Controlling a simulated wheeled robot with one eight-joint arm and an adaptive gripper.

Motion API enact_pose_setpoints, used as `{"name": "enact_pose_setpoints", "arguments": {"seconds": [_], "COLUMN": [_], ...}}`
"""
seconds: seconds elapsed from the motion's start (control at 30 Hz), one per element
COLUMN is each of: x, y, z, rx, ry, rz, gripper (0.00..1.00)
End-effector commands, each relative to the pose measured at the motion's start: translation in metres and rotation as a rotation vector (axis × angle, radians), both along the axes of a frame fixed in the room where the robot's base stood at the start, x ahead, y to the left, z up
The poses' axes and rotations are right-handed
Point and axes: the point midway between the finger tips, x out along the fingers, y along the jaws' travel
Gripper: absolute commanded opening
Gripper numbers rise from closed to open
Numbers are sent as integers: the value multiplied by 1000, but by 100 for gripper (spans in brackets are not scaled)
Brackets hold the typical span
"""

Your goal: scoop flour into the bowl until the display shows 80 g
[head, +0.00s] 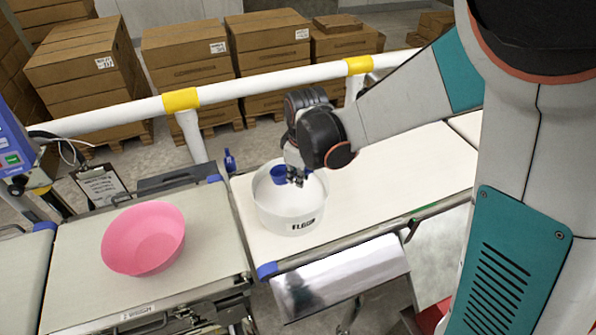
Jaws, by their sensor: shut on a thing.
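A pink bowl (143,238) stands on the weighing belt (205,264) at the left. Its inside looks empty. A white round tub (288,222) with a partly legible flour label stands on the belt to its right. My gripper (294,180) is over the tub, its fingertips at the mouth. It is shut on a small blue scoop (279,173), which shows just left of the fingers, inside the tub's opening. The flour in the tub is pale; its level and whether the scoop holds any are hard to tell. A blue display unit (14,146) is at the left edge; its reading is not legible.
A white rail with yellow bands (181,100) runs behind the belts. A clipboard (101,185) and a small blue object (230,160) are behind the bowl. Stacked cartons (187,50) stand beyond the rail.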

Motion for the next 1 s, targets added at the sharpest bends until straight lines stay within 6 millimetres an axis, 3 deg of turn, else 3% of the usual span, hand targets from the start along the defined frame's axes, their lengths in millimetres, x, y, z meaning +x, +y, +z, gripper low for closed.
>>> {"name": "enact_pose_setpoints", "arguments": {"seconds": [0.7,1.0], "x": [0,0], "y": [0,0], "z": [-68,-85], "rx": [0,0], "ry": [0,0], "rz": [0,0], "gripper": [0,0]}}
